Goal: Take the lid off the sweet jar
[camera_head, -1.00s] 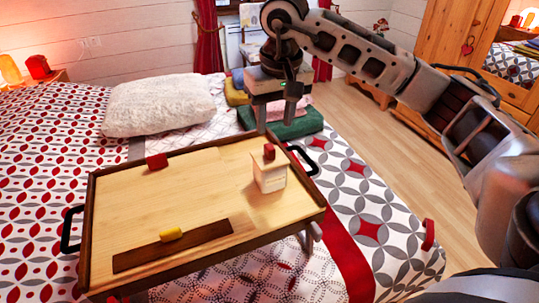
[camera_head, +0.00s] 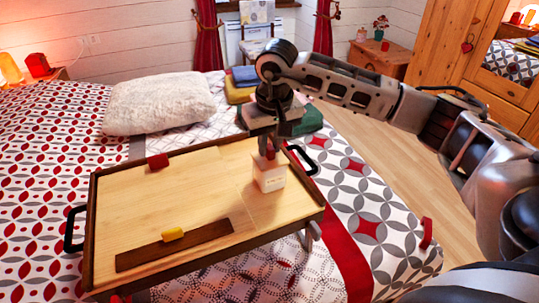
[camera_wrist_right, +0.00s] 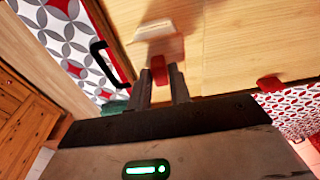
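The sweet jar (camera_head: 270,178) is a small pale jar with a label, upright on the wooden bed tray (camera_head: 190,190) near its right side. Its lid has a red knob (camera_head: 268,154), which also shows in the right wrist view (camera_wrist_right: 158,70). My right gripper (camera_head: 266,143) points down over the jar from above. Its two fingers (camera_wrist_right: 160,80) stand on either side of the knob with little room; they look open, and I see no clear grip. The lid appears seated on the jar. My left gripper is out of view.
A yellow piece (camera_head: 172,234) lies on a dark strip (camera_head: 195,246) at the tray's front. A red block (camera_head: 158,161) sits at its back edge. Folded cloths (camera_head: 305,120) lie behind the jar; a white pillow (camera_head: 158,104) is at left. The tray's middle is clear.

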